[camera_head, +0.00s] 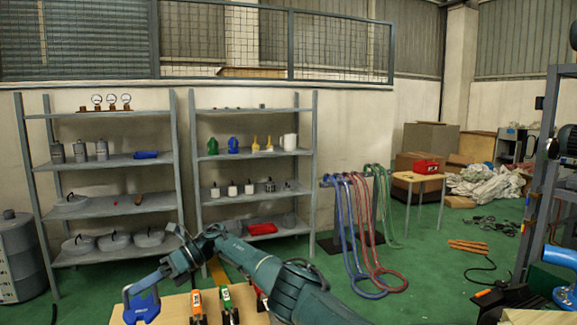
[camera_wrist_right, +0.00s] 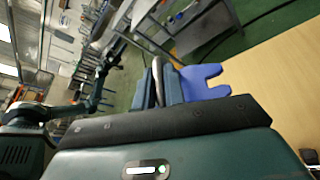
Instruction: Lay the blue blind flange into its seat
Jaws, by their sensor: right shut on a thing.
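The blue blind flange (camera_head: 141,308) is at the lower left of the head view, at the left end of my right arm. It also shows in the right wrist view as a flat blue plate with a notch (camera_wrist_right: 205,82). My right gripper (camera_head: 140,287) is shut on its grip, with the fingers (camera_wrist_right: 165,85) on either side of a grey loop. It holds the flange near the table's left edge; whether they touch is unclear. A dark jointed arm shows at the left of the right wrist view, its jaws not made out. I cannot make out the seat.
A wooden table (camera_head: 180,306) below the arm bears several tools with orange and green parts (camera_head: 228,302). Two loaded shelves stand behind. Blue, red and green hoses (camera_head: 365,235) hang behind the arm. A grey frame and blue pipe (camera_head: 562,258) stand at the right.

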